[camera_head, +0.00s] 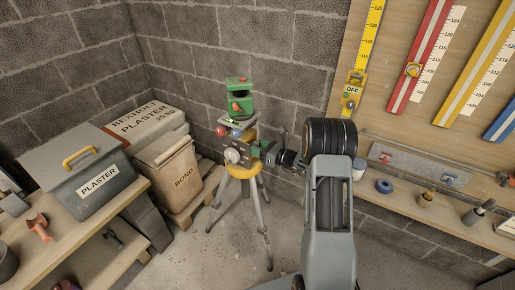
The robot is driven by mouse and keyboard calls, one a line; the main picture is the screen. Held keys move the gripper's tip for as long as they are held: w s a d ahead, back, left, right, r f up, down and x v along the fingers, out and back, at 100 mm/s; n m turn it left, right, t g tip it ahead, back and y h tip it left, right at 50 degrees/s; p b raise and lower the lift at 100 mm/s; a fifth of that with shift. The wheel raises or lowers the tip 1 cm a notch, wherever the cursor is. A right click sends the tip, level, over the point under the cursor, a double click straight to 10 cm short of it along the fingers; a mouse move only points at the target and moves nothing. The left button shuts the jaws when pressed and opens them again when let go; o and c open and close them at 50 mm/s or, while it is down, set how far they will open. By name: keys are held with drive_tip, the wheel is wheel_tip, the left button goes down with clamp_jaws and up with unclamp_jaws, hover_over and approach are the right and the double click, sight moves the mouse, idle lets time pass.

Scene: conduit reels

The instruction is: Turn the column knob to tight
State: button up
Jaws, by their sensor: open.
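A yellow tripod (243,171) with grey legs stands on the floor near the wall corner. A green instrument (240,98) with a red top sits above its head. Small knobs show on the head: a red one (221,130), a blue one (236,133) and a pale grey round one (232,156). I cannot tell which is the column knob, or read any tight marking. My gripper (277,151) is open, at the right side of the tripod head, pointing left. Its fingertips are small and dark against the head, so I cannot tell whether they touch it.
Behind the tripod are block walls. A bond bag (170,176) and plaster bags stand left on a pallet. A grey plaster box (77,161) sits on the left bench. A wooden board with rulers and a shelf (400,200) is on the right. Some floor is clear below.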

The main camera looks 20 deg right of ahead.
drive_tip(key=v, duration=1.3)
drive_tip(key=shift+s+d, duration=0.15)
drive_tip(key=shift+s, duration=0.1)
